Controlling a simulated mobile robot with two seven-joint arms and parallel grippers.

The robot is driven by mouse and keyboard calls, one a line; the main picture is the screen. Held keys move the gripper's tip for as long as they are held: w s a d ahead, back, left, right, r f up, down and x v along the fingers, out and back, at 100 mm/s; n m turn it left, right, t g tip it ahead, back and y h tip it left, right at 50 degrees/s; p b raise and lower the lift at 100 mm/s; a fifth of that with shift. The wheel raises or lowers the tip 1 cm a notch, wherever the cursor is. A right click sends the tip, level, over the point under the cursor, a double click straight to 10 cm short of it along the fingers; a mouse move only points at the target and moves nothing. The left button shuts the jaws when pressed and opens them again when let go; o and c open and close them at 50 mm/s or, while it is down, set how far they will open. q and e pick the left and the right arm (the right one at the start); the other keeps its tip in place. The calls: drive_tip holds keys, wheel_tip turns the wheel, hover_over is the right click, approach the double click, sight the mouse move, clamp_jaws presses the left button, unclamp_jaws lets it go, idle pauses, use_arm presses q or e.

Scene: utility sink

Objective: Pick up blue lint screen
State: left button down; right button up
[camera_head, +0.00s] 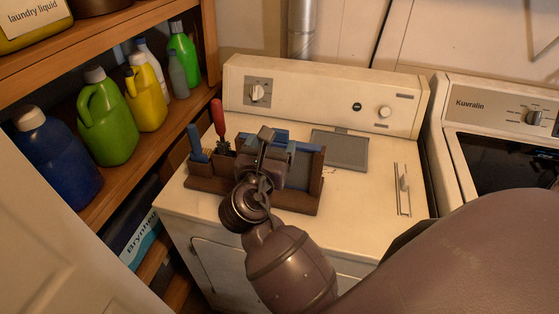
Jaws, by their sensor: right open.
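The blue lint screen (305,147) sits in a brown wooden caddy (300,205) on top of the white dryer (365,205). My right gripper (266,140) is open and over the caddy, in front of the screen. I cannot tell whether its fingers touch the screen. My left gripper is out of view.
The caddy also holds a red-handled brush (218,118) and a blue-handled brush (195,142). Shelves with several bottles (106,120) stand left; another machine (500,130) stands right.

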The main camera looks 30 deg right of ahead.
sight(279, 132)
drive_tip(key=shift+f+p+x, duration=0.15)
drive_tip(key=shift+p+x, duration=0.05)
drive_tip(key=shift+x, duration=1.45)
drive_tip(key=shift+f+p+x, duration=0.15)
drive_tip(key=shift+x, duration=1.45)
drive_tip(key=c, duration=1.2)
drive_tip(key=shift+c, duration=0.5)
drive_tip(key=shift+r, duration=0.15)
